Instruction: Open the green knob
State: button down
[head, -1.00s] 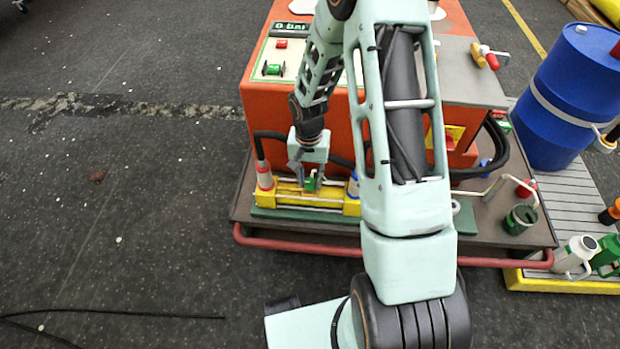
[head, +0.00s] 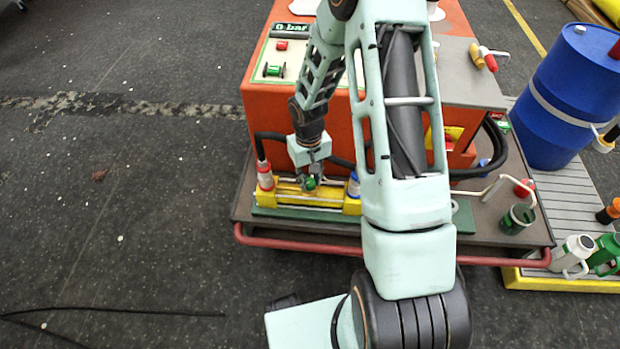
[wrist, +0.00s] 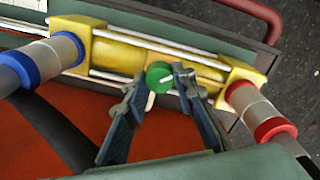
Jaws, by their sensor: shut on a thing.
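The green knob (wrist: 158,76) sits on the yellow cylinder (wrist: 118,54), with a small whitish lever or pointer on it. In the head view the knob (head: 310,184) shows between my gripper's fingers. My gripper (wrist: 157,84) is shut on the knob, with one dark finger on each side of it. It reaches down from above the cylinder; it also shows in the head view (head: 309,185). The fingers hide part of the knob's sides and the exact contact.
A red-collared hose fitting (head: 265,177) and a blue-collared one (head: 354,186) stand at the cylinder's ends. The orange cabinet (head: 262,100) is behind it. A blue drum (head: 566,100) and a green cup (head: 517,217) are to the right. The floor at left is mostly clear.

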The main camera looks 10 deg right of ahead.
aim_at(309, 182)
dwell(0.4)
jog(key=c, duration=1.6)
grip_release()
jog(key=shift+r, duration=0.1)
notch_tip(309, 182, up, 12)
jog(key=shift+a, duration=0.1)
